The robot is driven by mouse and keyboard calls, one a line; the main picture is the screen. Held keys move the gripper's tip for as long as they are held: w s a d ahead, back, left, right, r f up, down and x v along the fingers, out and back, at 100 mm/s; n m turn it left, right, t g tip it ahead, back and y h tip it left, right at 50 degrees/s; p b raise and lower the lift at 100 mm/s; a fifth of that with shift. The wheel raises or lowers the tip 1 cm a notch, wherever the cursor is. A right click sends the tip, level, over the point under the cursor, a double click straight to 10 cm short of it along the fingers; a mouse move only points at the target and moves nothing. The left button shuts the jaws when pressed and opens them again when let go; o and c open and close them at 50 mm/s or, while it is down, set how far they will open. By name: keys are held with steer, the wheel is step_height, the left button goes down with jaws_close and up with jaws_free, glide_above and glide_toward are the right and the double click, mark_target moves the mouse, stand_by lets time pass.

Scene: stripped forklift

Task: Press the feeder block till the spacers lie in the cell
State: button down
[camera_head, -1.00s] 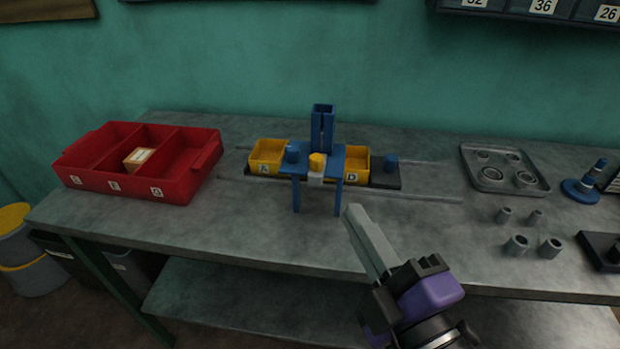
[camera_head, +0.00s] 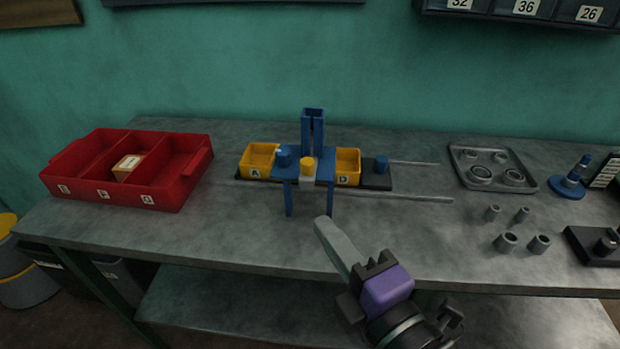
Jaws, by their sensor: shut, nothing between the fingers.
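A blue stand with an upright slotted column (camera_head: 313,133) straddles a dark sliding base on the bench. At its front is a yellow-capped block (camera_head: 307,164) with a pale lower part, which looks like the feeder block. Yellow bin A (camera_head: 254,175) sits left of the stand and yellow bin D (camera_head: 348,178) right of it. Spacers inside the column or bins cannot be made out. My gripper (camera_head: 322,226) is shut and empty, in front of the stand near the bench's front edge, apart from everything.
A red three-part tray (camera_head: 100,197) with a small box (camera_head: 127,167) stands at left. At right are a grey tray of rings (camera_head: 493,170), several loose grey cylinders (camera_head: 507,242) and a blue spindle (camera_head: 573,179). Two thin rails (camera_head: 420,199) run along the slide. The bench front is mostly clear.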

mark_target(313, 168)
steer(key=w+a+p, duration=0.2)
steer(key=w+a, duration=0.1)
steer(key=w, duration=0.8)
steer(key=shift+a, duration=0.2)
steer(key=w+b, duration=0.4)
steer(key=shift+w+d+f, duration=0.1)
steer(key=shift+w+f, duration=0.1)
steer(key=shift+w, duration=0.15)
steer(key=shift+w+r, duration=0.1)
steer(key=shift+w, duration=0.15)
steer(key=shift+w+r, duration=0.1)
steer(key=shift+r, duration=0.05)
